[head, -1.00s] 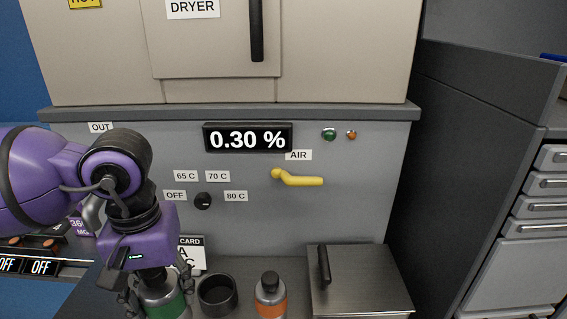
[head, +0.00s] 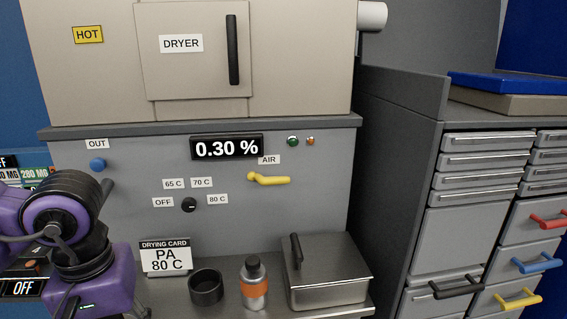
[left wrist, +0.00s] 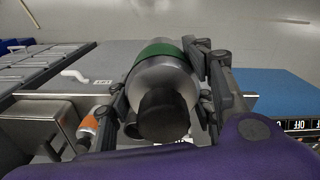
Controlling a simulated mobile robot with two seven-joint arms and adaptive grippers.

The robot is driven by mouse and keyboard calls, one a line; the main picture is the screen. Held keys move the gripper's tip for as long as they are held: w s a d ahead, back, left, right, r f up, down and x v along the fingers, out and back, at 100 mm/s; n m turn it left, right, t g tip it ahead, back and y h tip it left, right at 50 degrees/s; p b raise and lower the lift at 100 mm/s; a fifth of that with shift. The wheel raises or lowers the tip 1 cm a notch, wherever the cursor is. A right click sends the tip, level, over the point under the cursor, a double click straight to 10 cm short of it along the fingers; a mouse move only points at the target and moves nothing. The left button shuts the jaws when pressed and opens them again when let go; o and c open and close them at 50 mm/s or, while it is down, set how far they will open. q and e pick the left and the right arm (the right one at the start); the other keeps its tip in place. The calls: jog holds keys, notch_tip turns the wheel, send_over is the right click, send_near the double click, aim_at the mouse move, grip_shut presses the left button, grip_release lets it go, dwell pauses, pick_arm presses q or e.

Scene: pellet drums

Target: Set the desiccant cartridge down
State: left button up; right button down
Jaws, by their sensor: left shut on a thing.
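The desiccant cartridge with a green band (left wrist: 160,85) is a silver cylinder with a black cap toward the camera in the left wrist view. My left gripper (left wrist: 165,72) is shut on it, with fingers along both sides. In the head view my purple wrist is at the lower left; the fingertips and green-banded cartridge are below the frame. A second cartridge, with an orange band (head: 255,287), stands upright on the steel shelf, and also shows in the left wrist view (left wrist: 88,126). An open black round cup (head: 206,287) stands left of it. My right gripper is not in view.
A lidded steel box (head: 328,275) stands right of the orange-banded cartridge. A drying card (head: 165,258) reading PA 80 C stands behind the cup. The dryer panel has a yellow air lever (head: 270,180) and a display (head: 226,148) reading 0.30 %. Drawers (head: 485,190) are at right.

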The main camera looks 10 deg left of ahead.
pick_arm(q)
jog(key=shift+s+a, duration=0.15)
jog(key=shift+a, duration=0.05)
jog(key=shift+w+a+f+m, duration=0.3)
jog(key=shift+w+f, duration=0.15)
jog(key=shift+w, duration=0.1)
jog(key=shift+w+a+f+m, duration=0.15)
jog(key=shift+w+f+m, duration=0.15)
jog(key=shift+w+f, duration=0.2)
jog(key=w+d+f+m, duration=0.4)
jog(key=w+d, duration=0.5)
jog(key=d, duration=0.2)
jog(key=shift+w+d+f, duration=0.15)
jog(key=shift+d+f, duration=0.2)
jog(key=shift+f, duration=0.05)
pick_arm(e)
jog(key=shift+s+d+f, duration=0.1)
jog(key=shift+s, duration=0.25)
pick_arm(q)
jog(key=shift+d, duration=0.1)
jog(key=shift+w, duration=0.1)
